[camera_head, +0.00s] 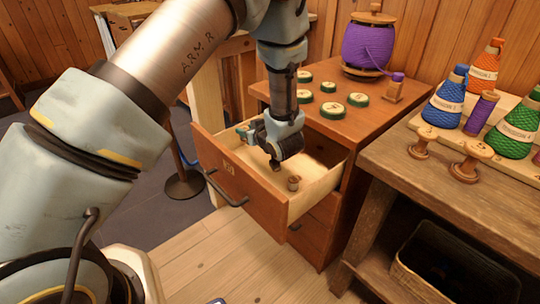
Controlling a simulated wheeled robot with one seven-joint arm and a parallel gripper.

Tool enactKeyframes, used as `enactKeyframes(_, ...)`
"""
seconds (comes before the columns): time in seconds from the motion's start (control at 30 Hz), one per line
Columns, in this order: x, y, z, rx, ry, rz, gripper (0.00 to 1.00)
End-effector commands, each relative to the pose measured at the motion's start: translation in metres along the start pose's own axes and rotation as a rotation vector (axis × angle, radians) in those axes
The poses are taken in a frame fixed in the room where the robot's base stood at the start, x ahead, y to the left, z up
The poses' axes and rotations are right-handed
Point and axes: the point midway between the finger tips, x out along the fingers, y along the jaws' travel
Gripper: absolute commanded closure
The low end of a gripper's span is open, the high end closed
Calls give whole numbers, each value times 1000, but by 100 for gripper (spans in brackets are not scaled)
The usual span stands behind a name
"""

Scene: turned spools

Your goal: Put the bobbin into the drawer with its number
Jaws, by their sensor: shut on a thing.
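My gripper (275,158) is inside the space of the open top drawer (246,206), above its pale floor. It is shut on a small brown thing, which I take for the bobbin (275,166); my fingers hide most of it, and no number on it can be read. The drawer front carries a small label (228,168), too small to read, and a dark bar handle (226,192).
A workbench (415,175) with coloured cones and wooden spools (470,160) stands right. A dark basket (445,270) sits below it.

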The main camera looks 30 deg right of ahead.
Motion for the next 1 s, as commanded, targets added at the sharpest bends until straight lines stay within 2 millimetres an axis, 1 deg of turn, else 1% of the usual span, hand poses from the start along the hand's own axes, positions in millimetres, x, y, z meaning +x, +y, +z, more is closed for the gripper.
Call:
enactKeyframes(0.03, 4, -1, 10, 3, -2, -2, 100)
enactKeyframes(0.1, 8, -1, 20, 2, -1, -2, 100)
enactKeyframes(0.27, 14, 0, 33, 0, 1, -1, 100)
enactKeyframes(0.53, 28, 0, 67, 1, 0, -2, 100)
enactKeyframes(0.6, 29, 0, 70, -1, 1, -1, 100)
enactKeyframes(0.87, 30, 0, 71, -2, 1, -1, 100)
enactKeyframes(0.97, 31, 0, 74, -2, 1, -1, 100)
enactKeyframes(1.0, 31, 0, 74, -2, 1, -1, 60)
